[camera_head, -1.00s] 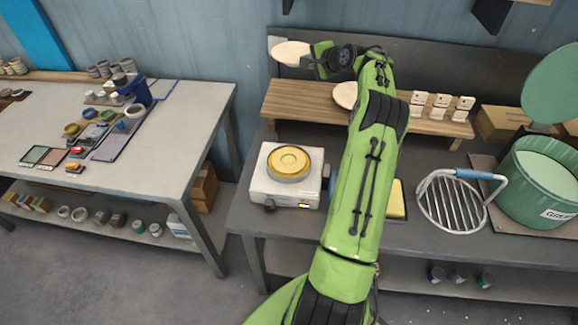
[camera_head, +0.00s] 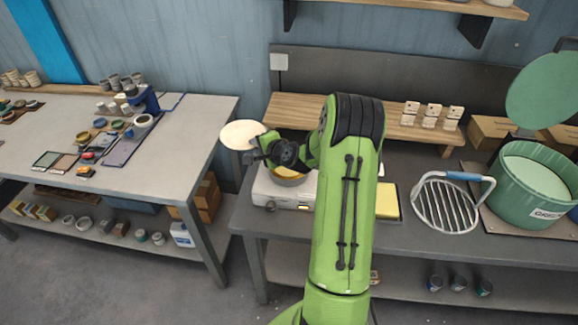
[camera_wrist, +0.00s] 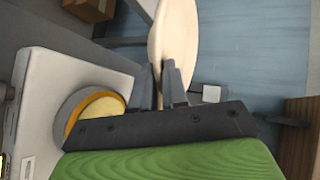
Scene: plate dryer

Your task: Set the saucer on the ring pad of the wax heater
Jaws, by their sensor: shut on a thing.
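A pale cream saucer (camera_head: 242,134) is held by its edge in my gripper (camera_head: 262,147), to the left of the wax heater and higher than it. In the wrist view the saucer (camera_wrist: 176,38) stands out between the two fingers of my gripper (camera_wrist: 160,72), which are shut on its rim. The wax heater (camera_head: 268,188) is a white box on the dark bench. Its round ring pad (camera_head: 290,178) with a yellow top is partly hidden by my arm in the head view. In the wrist view the ring pad (camera_wrist: 92,108) shows at the left, apart from the saucer.
A wooden riser (camera_head: 290,108) with several small cards (camera_head: 430,115) stands behind the heater. A yellow block (camera_head: 388,200), a wire rack (camera_head: 448,205) and a green pot (camera_head: 530,185) are to the right. A gap separates the bench from the left table (camera_head: 190,130).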

